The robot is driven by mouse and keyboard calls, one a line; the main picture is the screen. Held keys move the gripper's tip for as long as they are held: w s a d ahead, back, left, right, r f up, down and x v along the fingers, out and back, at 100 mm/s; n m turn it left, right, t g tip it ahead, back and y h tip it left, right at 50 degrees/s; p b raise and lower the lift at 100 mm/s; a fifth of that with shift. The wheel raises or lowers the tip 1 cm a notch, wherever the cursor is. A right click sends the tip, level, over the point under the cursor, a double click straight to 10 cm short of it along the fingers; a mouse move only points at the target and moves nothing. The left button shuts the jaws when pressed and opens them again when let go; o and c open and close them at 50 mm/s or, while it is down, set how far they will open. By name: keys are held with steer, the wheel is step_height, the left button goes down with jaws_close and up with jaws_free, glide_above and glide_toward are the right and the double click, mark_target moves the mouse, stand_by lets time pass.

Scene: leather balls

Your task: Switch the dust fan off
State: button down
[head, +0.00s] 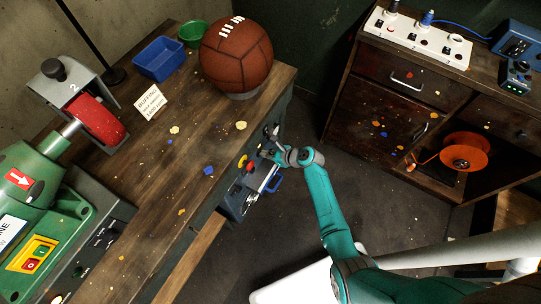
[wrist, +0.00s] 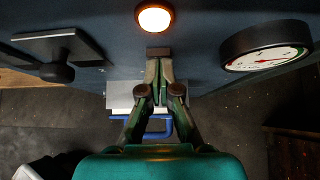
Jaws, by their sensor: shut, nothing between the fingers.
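My gripper (head: 270,152) reaches the front face of the workbench (head: 215,130). In the wrist view its fingers (wrist: 159,88) are shut, with nothing between them, pointing at the dark panel. A small brownish block (wrist: 158,52) shows right at the fingertips; I cannot tell whether it is a switch or whether they touch. A round lamp (wrist: 154,18) glows warm white just above it. A black handle or knob on a plate (wrist: 58,55) is to the left, and a round dial gauge (wrist: 265,55) to the right. No dust fan label is readable.
A pale tray with a blue handle (head: 272,184) juts out below my gripper. Yellow and red controls (head: 249,167) sit beside it. A buffing machine (head: 40,195), a brown ball (head: 236,55) and a blue bin (head: 159,59) stand on the bench. A cabinet (head: 390,105) stands right; floor lies between.

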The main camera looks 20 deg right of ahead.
steer(key=shift+w+a+r, duration=0.1)
steer(key=shift+w+a, duration=0.05)
steer(key=shift+w, duration=0.1)
stand_by(0.3)
steer(key=shift+r, duration=0.1)
steer(key=shift+r, duration=0.7)
